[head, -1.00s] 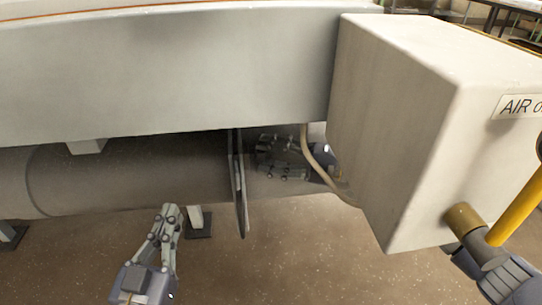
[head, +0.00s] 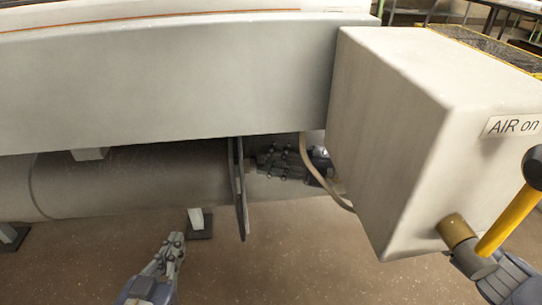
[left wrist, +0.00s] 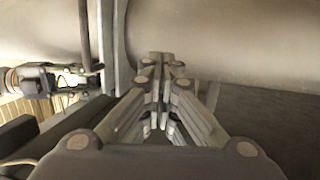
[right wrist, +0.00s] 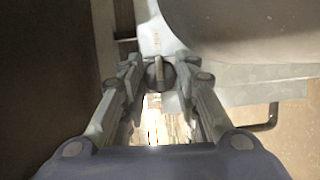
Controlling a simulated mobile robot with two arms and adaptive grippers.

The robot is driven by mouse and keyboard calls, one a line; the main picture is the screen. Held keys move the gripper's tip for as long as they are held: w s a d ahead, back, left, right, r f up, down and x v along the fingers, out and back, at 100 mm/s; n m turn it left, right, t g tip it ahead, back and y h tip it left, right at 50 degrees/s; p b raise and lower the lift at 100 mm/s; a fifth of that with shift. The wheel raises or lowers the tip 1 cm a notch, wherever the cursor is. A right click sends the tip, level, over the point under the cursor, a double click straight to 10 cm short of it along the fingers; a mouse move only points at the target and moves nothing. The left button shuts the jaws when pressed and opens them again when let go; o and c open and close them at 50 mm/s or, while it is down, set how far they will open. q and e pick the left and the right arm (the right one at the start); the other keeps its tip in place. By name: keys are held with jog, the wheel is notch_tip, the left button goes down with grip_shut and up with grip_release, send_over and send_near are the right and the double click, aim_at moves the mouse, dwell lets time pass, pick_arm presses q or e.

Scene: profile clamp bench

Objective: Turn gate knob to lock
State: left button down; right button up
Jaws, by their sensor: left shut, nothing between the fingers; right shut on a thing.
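The gate knob (right wrist: 160,76) is dark and round with a pale bar across its face. In the right wrist view it sits between the fingertips of my right gripper (right wrist: 158,72), which is shut on it. The knob is on a grey gate plate (head: 239,190), seen nearly edge-on in the head view, where the knob itself is hidden. My right gripper (head: 262,162) reaches the plate from the right. My left gripper (head: 176,238) is shut and empty, below and left of the plate. The left wrist view shows its closed fingertips (left wrist: 160,58).
A large pale box (head: 400,140) labelled "AIR on" stands right of the plate, with a yellow lever (head: 508,222) on a brass fitting (head: 455,230). A beige hose (head: 315,170) hangs beside it. A grey beam (head: 170,85) overhangs a thick horizontal cylinder (head: 130,185). The floor in front is clear.

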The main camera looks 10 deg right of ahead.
pick_arm(q)
jog(key=s+a+f+g+y+p, duration=0.2)
jog(key=s+a+f+g+p, duration=0.1)
jog(key=s+f+g, duration=0.35)
jog(key=s+a+f+g+y+p, duration=0.1)
jog(key=s+a+f+g+p, duration=0.25)
jog(key=s+f+g, duration=0.35)
jog(key=s+f+p, duration=0.3)
jog(key=f, duration=0.7)
jog(key=s+f+p, duration=0.3)
jog(key=s+f, duration=0.1)
jog(key=f, duration=0.7)
jog(key=shift+f+p, duration=0.15)
jog(key=shift+p, duration=0.15)
pick_arm(e)
jog(key=shift+r+m+g+h, duration=0.1)
jog(key=shift+m+g+h, duration=0.3)
jog(key=shift+m, duration=0.7)
jog(key=shift+m+g+h, duration=0.2)
jog(key=shift+m+h, duration=0.3)
jog(key=shift+m, duration=0.6)
jog(key=o, duration=1)
jog(key=shift+o, duration=0.2)
